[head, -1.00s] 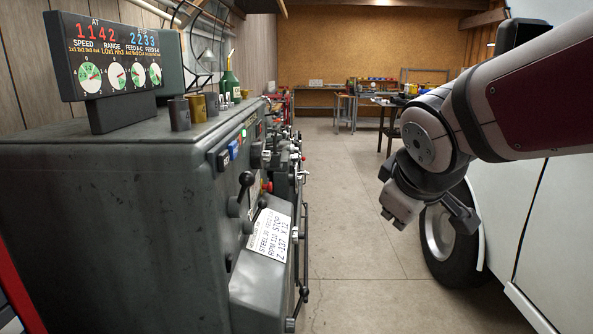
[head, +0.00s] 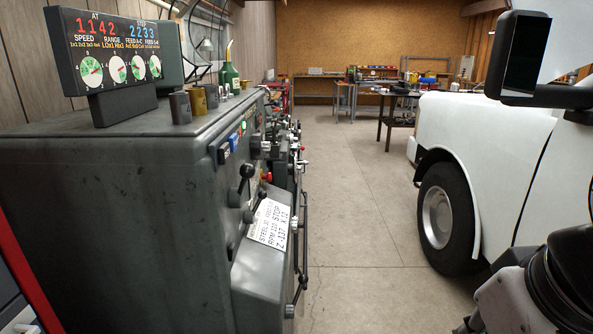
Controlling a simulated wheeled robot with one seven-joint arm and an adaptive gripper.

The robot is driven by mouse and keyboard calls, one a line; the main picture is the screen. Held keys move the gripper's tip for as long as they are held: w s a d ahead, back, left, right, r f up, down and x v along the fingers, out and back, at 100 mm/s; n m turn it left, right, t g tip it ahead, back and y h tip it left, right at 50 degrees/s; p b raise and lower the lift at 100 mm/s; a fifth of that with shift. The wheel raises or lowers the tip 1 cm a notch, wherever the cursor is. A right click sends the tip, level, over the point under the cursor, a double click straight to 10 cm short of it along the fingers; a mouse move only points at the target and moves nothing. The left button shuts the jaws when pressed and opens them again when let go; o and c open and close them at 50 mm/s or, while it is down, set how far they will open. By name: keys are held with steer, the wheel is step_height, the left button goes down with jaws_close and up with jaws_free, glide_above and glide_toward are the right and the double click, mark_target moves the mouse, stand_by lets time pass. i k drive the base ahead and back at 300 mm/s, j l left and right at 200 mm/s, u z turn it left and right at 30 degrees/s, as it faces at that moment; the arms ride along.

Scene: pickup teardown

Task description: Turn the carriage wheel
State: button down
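The grey lathe (head: 120,220) fills the left side of the head view, seen from its headstock end. Its carriage lies farther along the bed, behind the headstock levers and red-tipped knobs. I cannot make out the carriage wheel among these small, overlapping parts. Part of my arm (head: 545,290) shows at the bottom right corner, well apart from the lathe. My gripper's fingertips do not show.
A white pickup (head: 490,135) with its front wheel (head: 438,218) stands on the right. A clear concrete aisle (head: 350,220) runs between lathe and pickup. Worktables (head: 398,115) stand at the back. A long dark bar (head: 304,235) sticks out along the lathe's front.

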mark_target(294, 167)
steer(key=i+l, duration=0.65)
steer(key=i+l+z, duration=0.1)
steer(key=i+l, duration=0.5)
steer(key=i, duration=0.15)
steer(key=i+u, duration=0.2)
steer(key=i, duration=0.2)
steer(key=i+l+u, duration=0.25)
steer(key=i, duration=0.2)
steer(key=i+l+u, duration=0.2)
steer(key=i, duration=0.2)
steer(key=i+l+u, duration=0.2)
steer(key=i, duration=0.2)
